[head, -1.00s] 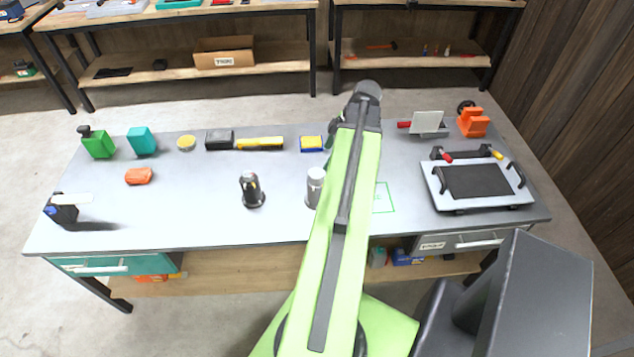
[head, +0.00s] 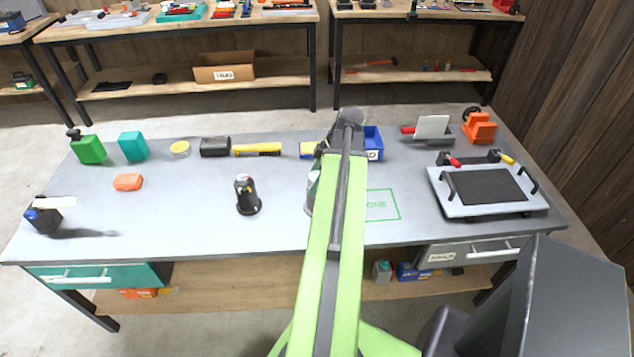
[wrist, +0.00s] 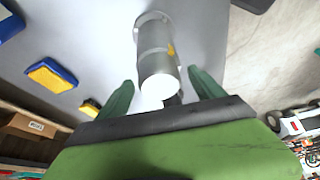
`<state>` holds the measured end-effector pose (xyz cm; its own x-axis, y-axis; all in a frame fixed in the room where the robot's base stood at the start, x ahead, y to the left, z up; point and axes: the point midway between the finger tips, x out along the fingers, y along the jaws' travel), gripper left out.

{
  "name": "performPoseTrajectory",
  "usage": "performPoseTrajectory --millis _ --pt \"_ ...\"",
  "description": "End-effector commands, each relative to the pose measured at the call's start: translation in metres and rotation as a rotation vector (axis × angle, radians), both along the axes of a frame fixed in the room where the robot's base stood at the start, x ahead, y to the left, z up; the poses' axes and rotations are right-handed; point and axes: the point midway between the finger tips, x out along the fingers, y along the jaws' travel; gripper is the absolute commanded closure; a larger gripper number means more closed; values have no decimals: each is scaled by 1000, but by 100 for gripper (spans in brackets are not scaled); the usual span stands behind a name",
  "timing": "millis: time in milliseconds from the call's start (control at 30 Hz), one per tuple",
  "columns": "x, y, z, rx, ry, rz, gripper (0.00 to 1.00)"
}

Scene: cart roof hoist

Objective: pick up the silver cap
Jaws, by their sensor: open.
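A silver cylinder (wrist: 155,45), which looks like the capped item, stands on the grey bench in the wrist view. It has a wide foot, a small yellow mark and a bright white top end. My gripper (wrist: 162,80) is open, with one green finger on each side of the cylinder's top end. I see a gap on both sides, and nothing is held. A dark part shows just beside the top end. In the head view my arm hides most of the cylinder. The silver cap cannot be told apart from the body.
A black canister (head: 247,195) stands to the left on the bench. A blue bin (head: 373,143) and a yellow tool (head: 257,149) lie along the back. A tray with a dark plate (head: 485,186) is at right. The bench between the canister and my arm is clear.

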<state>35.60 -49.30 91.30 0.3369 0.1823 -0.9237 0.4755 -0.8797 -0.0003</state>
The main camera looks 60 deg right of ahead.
Motion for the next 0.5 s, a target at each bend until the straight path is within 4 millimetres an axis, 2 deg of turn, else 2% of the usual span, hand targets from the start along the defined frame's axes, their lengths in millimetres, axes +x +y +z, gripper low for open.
performPoseTrajectory --millis 67,500 --pt "0 0 1 0 0 0 26" --pt "0 0 1 0 0 0 84"
